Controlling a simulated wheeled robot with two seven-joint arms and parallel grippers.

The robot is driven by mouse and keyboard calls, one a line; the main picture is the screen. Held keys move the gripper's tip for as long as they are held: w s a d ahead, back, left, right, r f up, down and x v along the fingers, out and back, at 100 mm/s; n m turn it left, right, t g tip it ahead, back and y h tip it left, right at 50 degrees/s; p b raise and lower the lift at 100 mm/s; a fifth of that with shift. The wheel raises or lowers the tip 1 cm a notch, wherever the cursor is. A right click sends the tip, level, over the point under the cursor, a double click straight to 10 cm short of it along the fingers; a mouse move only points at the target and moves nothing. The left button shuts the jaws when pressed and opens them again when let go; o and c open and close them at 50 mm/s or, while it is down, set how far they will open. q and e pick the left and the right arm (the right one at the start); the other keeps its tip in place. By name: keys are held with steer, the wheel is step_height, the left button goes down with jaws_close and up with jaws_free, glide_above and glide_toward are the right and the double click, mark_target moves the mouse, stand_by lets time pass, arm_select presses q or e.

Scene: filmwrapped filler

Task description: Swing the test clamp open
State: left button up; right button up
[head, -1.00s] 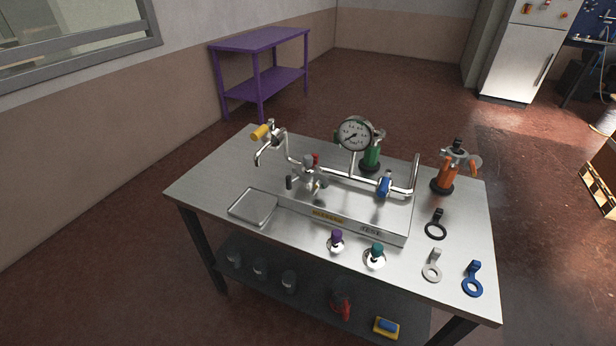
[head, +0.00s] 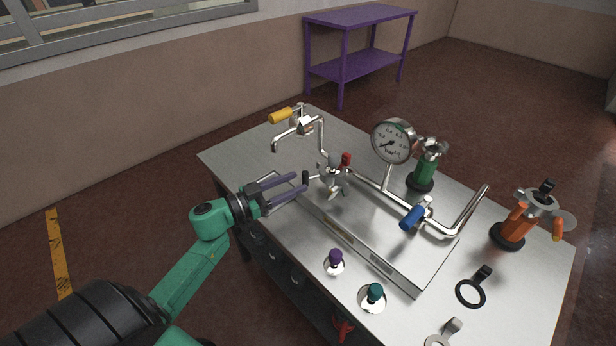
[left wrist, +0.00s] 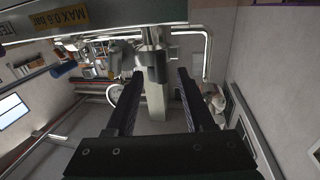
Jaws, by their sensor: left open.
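I cannot tell whether the fingers touch the handle. My right gripper is not in view.
A red knob (head: 346,159) stands close behind the clamp. A pressure gauge (head: 393,141), a blue-handled valve (head: 413,217) and a yellow-handled tap (head: 281,116) sit on the pipework. Purple (head: 335,258) and teal (head: 374,292) knobs stand at the bench's front.

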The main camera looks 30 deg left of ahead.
mark_target(306, 178)
arm_select(q)
steer(key=x, duration=0.4)
steer(key=shift+w, duration=0.2)
jaws_close()
stand_by(1.2)
